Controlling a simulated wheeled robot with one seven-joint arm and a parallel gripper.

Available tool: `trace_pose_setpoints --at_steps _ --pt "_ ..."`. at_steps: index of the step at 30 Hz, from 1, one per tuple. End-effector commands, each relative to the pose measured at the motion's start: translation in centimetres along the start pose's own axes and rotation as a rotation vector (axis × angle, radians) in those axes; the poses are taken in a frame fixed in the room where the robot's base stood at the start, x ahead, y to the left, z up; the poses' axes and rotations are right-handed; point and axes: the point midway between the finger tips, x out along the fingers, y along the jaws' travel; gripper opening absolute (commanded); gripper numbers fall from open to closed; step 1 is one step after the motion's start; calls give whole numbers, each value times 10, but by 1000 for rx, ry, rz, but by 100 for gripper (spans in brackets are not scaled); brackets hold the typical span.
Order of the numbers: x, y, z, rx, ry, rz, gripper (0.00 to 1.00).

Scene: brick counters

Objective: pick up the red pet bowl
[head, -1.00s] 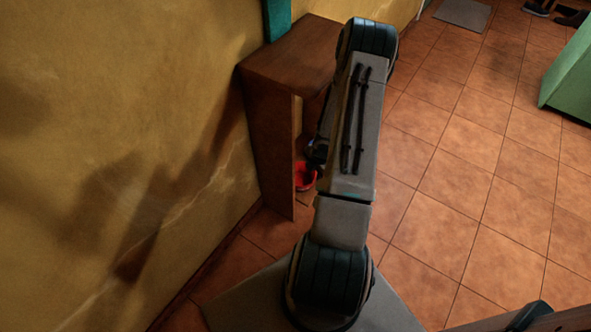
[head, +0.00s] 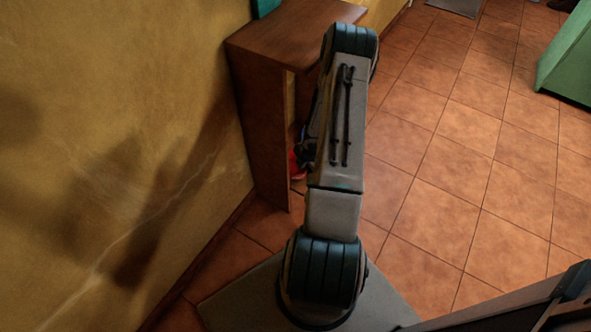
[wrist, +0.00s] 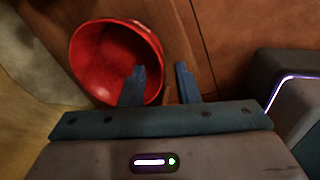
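The red pet bowl (wrist: 100,58) lies in the upper left of the wrist view, its open inside facing the camera. My gripper (wrist: 159,68) is open. Its left finger overlaps the bowl's inside and its right finger is outside the bowl, so the bowl's right rim shows between them. I cannot tell whether either finger touches the bowl. In the head view, a small part of the red bowl (head: 294,168) shows beside the wooden table's leg; my arm hides the rest of it and most of my gripper.
A brown wooden table (head: 285,42) stands against the yellow wall (head: 110,120), its side panel close left of the bowl. Open tiled floor (head: 450,150) spreads to the right. A green cabinet (head: 567,65) stands at the far right.

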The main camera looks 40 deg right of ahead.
Motion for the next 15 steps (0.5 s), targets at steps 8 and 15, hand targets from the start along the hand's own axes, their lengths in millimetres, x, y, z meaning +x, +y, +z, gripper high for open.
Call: trace_pose_setpoints --at_steps 8,15 --pt "42 0 -2 2 2 0 29" --pt "46 2 -1 0 0 1 29"
